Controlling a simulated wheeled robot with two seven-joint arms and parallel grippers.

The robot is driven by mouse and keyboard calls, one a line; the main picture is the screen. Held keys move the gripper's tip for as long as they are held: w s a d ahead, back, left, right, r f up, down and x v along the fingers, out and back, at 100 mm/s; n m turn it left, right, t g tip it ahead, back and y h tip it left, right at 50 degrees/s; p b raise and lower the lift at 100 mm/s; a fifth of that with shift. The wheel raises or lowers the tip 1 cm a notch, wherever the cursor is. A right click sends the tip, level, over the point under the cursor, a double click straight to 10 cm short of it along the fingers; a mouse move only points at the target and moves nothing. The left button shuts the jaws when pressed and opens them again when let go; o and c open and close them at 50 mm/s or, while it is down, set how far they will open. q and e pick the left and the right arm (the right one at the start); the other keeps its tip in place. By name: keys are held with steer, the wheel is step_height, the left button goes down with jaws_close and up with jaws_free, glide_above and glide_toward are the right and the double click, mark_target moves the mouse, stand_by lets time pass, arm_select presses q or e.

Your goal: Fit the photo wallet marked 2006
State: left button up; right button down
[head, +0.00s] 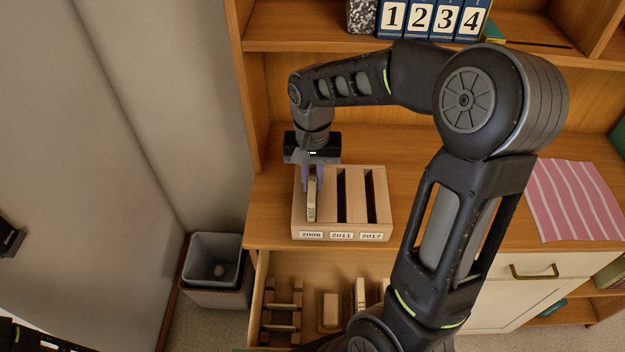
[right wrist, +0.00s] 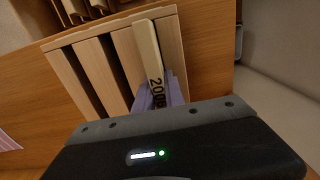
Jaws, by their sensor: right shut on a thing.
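The cream photo wallet marked 2006 (head: 312,208) is upright in my right gripper (head: 313,180), between its purple fingers. In the right wrist view the wallet (right wrist: 148,50) lines up with the end slot of the wooden rack (right wrist: 62,68). The rack (head: 342,230) stands on the desk top with labels 2006, 2011 and 2017; the wallet is at the leftmost slot, above the 2006 label (head: 311,235). How deep it sits is unclear. The other two slots look empty and dark. A dark part, apparently my left gripper (head: 10,237), shows at the left edge; its fingers are hidden.
An open drawer (head: 262,285) below the rack holds wooden pieces and small blocks. A grey bin (head: 213,247) stands on the floor to the left. Numbered binders (head: 432,18) stand on the shelf above. A pink striped cloth (head: 572,198) lies on the right.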

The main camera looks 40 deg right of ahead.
mark_target(313, 172)
steer(key=shift+r+p, duration=1.1)
steer(key=shift+r, duration=0.5)
steer(key=shift+f+b, duration=1.55)
steer(key=shift+f, duration=0.5)
stand_by(2.3)
